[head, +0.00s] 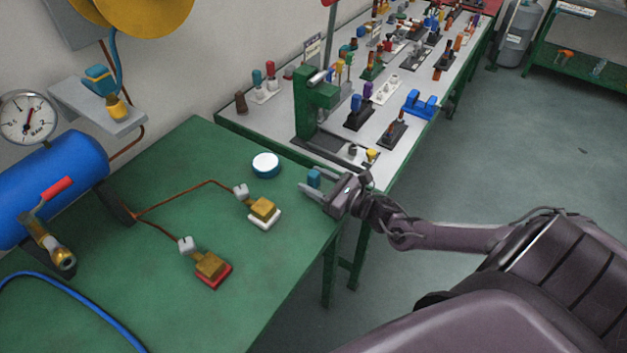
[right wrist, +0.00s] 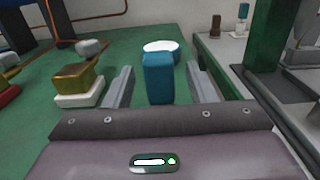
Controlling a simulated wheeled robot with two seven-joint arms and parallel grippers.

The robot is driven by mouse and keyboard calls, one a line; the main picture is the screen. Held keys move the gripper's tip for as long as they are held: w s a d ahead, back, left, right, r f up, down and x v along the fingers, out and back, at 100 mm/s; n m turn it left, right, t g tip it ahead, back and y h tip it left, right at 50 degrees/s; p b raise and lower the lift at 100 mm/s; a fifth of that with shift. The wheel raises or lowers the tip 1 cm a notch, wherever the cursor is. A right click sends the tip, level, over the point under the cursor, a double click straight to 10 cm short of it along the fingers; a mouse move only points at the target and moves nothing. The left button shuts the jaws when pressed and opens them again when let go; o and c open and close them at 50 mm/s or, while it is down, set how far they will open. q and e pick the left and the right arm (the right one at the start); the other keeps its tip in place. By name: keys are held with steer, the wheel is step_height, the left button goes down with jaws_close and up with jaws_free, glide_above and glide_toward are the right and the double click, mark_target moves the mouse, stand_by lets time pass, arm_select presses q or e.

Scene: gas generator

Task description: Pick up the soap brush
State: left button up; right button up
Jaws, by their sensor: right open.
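The soap brush (head: 314,177) appears to be the small teal upright block near the right edge of the green table. It also shows in the right wrist view (right wrist: 158,78), where only its teal body can be made out. My right gripper (head: 310,185) is open. Its two grey fingers (right wrist: 160,88) stand on either side of the teal block, with a visible gap on each side. A round blue tin with a white top (head: 265,165) stands just beyond the block on the table. My left gripper is not in view.
Two brass blocks, one on a white base (head: 263,209) and one on a red base (head: 209,268), stand left of the gripper with copper pipes. A green stand (head: 314,105) rises on the grey bench behind. The green table's near middle is clear.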

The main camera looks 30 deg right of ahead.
steer(key=shift+x, duration=0.8)
steer(key=shift+w+a, duration=0.15)
steer(key=shift+w, duration=0.15)
steer(key=c, duration=1.1)
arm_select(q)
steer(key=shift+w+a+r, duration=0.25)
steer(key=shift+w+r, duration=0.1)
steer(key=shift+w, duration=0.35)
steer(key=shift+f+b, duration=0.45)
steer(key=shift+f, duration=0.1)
arm_select(e)
step_height(320, 180, up, 20)
